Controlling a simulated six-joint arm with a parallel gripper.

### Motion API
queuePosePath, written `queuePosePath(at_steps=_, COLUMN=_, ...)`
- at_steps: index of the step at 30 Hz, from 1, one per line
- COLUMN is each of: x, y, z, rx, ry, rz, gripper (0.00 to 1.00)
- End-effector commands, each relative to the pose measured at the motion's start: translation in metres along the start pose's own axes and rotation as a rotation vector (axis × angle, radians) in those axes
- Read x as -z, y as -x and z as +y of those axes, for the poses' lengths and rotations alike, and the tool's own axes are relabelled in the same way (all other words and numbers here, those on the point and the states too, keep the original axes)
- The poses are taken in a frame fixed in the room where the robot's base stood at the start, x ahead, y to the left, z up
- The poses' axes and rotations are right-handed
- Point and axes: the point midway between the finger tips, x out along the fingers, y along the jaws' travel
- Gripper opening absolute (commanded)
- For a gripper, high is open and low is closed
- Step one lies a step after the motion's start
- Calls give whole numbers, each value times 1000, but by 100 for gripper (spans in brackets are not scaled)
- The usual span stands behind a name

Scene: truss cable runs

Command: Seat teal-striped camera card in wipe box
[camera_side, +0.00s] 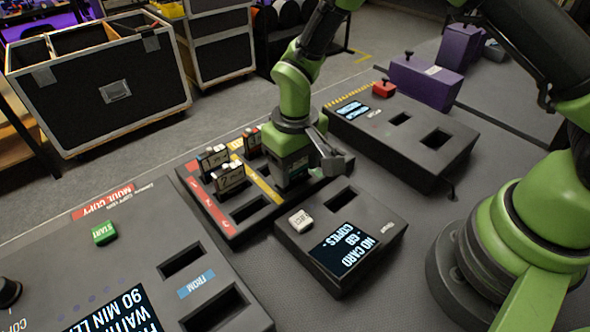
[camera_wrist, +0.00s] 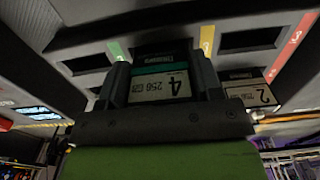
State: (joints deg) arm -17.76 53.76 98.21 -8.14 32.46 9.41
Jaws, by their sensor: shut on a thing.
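My gripper (camera_side: 293,172) is low over the right end of the card rack (camera_side: 221,230). In the wrist view its fingers (camera_wrist: 163,88) are shut on a dark card (camera_wrist: 160,82) with a teal stripe and a white label reading 4 and 256. The card's far end and any slot under it are hidden, so I cannot tell whether it is still in the rack. The black box (camera_side: 448,172) with a red button (camera_side: 384,88), hazard stripes and two slots stands at the back right; it looks like the wipe box, but its lettering is too small to read.
Several other cards (camera_side: 230,178) stand in the rack; one labelled 2 (camera_wrist: 250,93) is close beside my gripper. A small reader (camera_side: 370,255) showing NO CARD is in front. A copy station (camera_side: 140,235) is at left, and a purple box (camera_side: 425,82) is behind.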

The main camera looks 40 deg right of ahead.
Motion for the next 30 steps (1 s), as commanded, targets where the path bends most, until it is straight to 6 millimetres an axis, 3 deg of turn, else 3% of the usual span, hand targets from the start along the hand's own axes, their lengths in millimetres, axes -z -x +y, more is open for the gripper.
queuePosePath(at_steps=9, x=0, y=66, z=0, rx=1, ry=0, rz=5, gripper=35)
queuePosePath(at_steps=14, x=4, y=84, z=11, rx=0, ry=-4, rz=4, gripper=35)
queuePosePath(at_steps=17, x=11, y=90, z=39, rx=-1, ry=-11, rz=2, gripper=35)
queuePosePath(at_steps=23, x=18, y=99, z=132, rx=-1, ry=-19, rz=2, gripper=35)
queuePosePath(at_steps=27, x=7, y=104, z=198, rx=-1, ry=-17, rz=1, gripper=35)
queuePosePath(at_steps=30, x=-6, y=108, z=235, rx=0, ry=-14, rz=2, gripper=35)
